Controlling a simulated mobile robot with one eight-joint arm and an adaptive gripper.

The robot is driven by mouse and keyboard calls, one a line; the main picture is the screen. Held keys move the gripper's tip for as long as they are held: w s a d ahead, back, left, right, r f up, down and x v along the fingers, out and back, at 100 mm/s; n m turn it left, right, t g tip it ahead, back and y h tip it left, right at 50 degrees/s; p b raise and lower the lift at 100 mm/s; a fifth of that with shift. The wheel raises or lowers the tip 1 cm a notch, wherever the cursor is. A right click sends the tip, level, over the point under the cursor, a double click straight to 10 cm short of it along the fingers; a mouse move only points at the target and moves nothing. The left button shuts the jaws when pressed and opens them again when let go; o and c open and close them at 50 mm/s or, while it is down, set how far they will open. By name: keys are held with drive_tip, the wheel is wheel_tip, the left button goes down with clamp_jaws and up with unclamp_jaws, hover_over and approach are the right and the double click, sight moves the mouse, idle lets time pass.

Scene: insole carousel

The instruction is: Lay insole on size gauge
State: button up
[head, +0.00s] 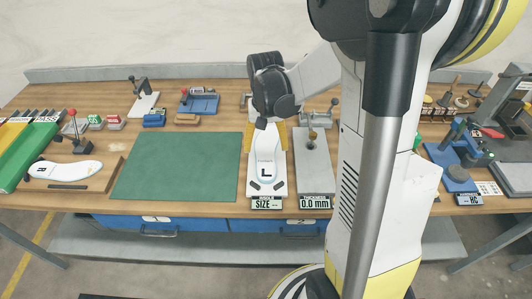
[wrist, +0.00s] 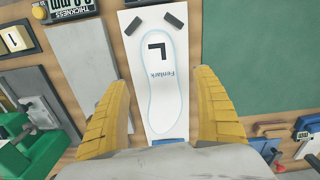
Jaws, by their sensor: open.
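The size gauge (head: 279,187) is a narrow white board with black stops and a SIZE display at its front end. A white insole (head: 266,160) with a pale blue edge, a black L and the word Fentark lies flat on it, lengthwise, its L end towards the stops. It also shows in the wrist view (wrist: 161,90), close to the stops but apart from them as far as I can tell. My gripper (head: 268,148) is open above the gauge, its yellow fingers on either side of the insole (wrist: 160,82), not closed on it.
A thickness gauge (head: 314,165) reading 0.0 mm stands right of the size gauge. A bare green mat (head: 178,166) lies to its left. Another white insole-shaped piece (head: 72,170) lies far left. Small tools line the back of the table. My arm hides part of the right side.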

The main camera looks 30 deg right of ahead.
drive_tip(key=s+a+r+n+t, duration=0.6)
drive_tip(key=s+a+r, duration=0.4)
drive_tip(key=a+r, duration=0.3)
drive_tip(key=shift+s+a+r+t+p, duration=0.2)
drive_tip(key=shift+s+r+t+p, duration=0.15)
drive_tip(key=shift+t, duration=0.25)
